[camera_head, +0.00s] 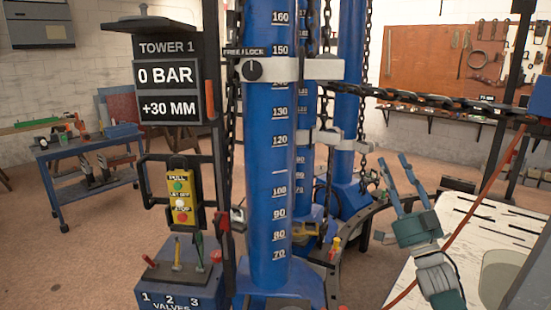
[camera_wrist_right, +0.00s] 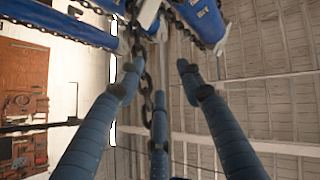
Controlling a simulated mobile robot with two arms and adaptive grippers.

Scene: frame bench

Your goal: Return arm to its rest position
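My right gripper (camera_head: 397,165) is raised on the right side of the head view, above the front of the pale slotted table. Its blue-grey fingers point up and are spread, with nothing seen held between them. In the right wrist view the fingers (camera_wrist_right: 158,80) are also apart and point up toward the ceiling. A dark chain (camera_wrist_right: 147,70) runs down the picture between the fingertips, seemingly beyond them; I cannot tell how far. My left gripper is in neither view.
A blue tower with a number scale (camera_head: 270,150) stands in the middle. Chains (camera_head: 430,100) stretch right from it. A valve box (camera_head: 180,285), a yellow button pendant (camera_head: 183,197) and a "TOWER 1" display (camera_head: 168,75) stand left. The slotted table (camera_head: 470,235) is at right.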

